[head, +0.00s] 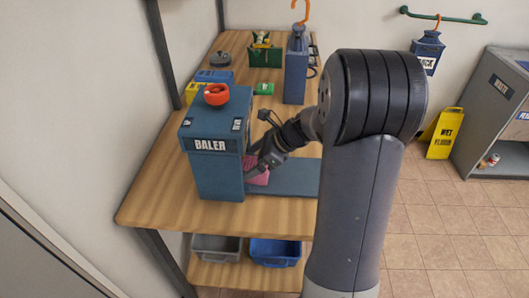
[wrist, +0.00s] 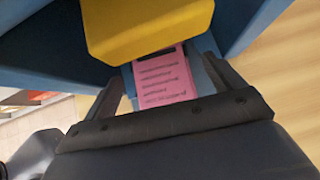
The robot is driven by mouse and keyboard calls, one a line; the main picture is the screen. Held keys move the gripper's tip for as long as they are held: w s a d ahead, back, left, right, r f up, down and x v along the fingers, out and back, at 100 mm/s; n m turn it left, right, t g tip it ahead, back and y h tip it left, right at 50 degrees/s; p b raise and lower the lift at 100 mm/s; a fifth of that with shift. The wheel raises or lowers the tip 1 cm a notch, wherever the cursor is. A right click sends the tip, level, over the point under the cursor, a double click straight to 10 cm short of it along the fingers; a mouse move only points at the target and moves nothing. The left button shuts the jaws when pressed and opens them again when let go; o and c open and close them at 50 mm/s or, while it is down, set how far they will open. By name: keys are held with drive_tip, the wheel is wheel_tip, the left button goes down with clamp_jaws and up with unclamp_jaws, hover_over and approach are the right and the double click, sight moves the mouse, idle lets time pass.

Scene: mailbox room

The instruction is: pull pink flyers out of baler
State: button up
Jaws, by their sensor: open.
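The blue baler (head: 218,175) stands on the wooden table, with a red ring-like part on its top. Pink flyers (head: 258,178) show at its right side, partly covered by my gripper. In the wrist view the printed pink flyers (wrist: 165,80) come out below a yellow flap (wrist: 145,28) of the baler. My gripper (head: 259,167) is open at that side of the baler. In the wrist view its two fingers stand on either side of the flyers, with gaps visible. Their inner ends under the flap are hidden.
A flat blue-grey slab (head: 290,178) extends right from the baler. Behind it on the table are a blue box (head: 296,75), a green bin (head: 264,56) and smaller items. Grey (head: 216,247) and blue (head: 275,252) bins sit on the lower shelf. A yellow floor sign (head: 444,133) stands right.

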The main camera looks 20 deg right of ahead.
drive_tip(key=shift+x, duration=1.2)
drive_tip(key=shift+c, duration=0.2)
drive_tip(key=c, duration=1.3)
